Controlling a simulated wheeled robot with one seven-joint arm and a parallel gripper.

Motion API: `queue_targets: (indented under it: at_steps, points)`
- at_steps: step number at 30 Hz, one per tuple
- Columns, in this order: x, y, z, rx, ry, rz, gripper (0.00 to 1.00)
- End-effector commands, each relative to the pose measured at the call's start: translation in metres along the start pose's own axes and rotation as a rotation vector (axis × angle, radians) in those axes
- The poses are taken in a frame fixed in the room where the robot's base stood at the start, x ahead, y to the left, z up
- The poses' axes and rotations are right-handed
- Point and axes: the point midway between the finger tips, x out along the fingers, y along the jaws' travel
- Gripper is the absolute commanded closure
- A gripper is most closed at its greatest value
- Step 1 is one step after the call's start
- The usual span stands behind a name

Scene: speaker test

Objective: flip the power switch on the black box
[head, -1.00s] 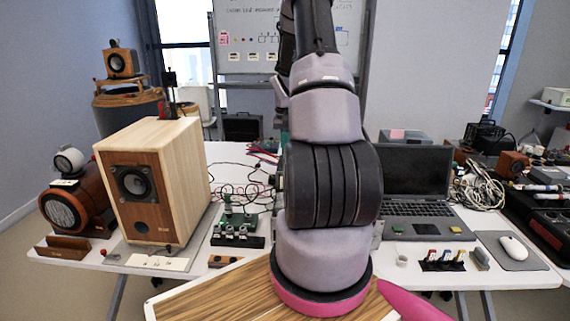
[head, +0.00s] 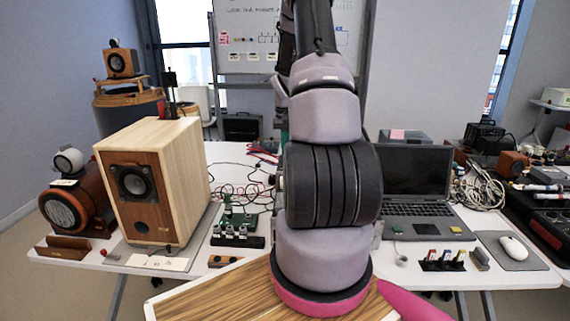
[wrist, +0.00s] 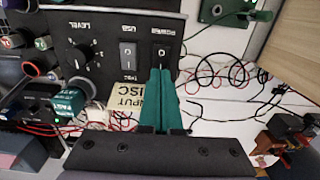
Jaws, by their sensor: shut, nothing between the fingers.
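The black box (wrist: 112,30) fills the upper left of the wrist view, its panel facing the camera. The panel has a round LEVEL knob (wrist: 83,55), a rocker switch (wrist: 128,55) under a USB label, and the power switch (wrist: 162,52), a dark rocker with a white mark, under a POWER label. My gripper (wrist: 160,74) has two green fingers pressed together with nothing between them. Its tips are just below the power switch in the picture and overlap its lower edge. I cannot tell whether they touch it. In the head view my arm hides the black box.
A paper label (wrist: 126,112) lies by the box's lower edge. Loose cables (wrist: 215,75) run over the white table to the right. In the head view a wooden speaker (head: 180,165) stands left of my arm and a laptop (head: 418,175) stands right.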

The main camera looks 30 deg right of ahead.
Motion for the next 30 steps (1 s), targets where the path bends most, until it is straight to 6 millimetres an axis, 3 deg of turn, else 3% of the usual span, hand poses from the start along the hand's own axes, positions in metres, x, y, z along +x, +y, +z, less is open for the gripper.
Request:
queue_targets:
  at_steps: [30]
  points:
    - [0.0068, 0.0000, 0.0001, 0.000, -0.001, 0.000, 1.00]
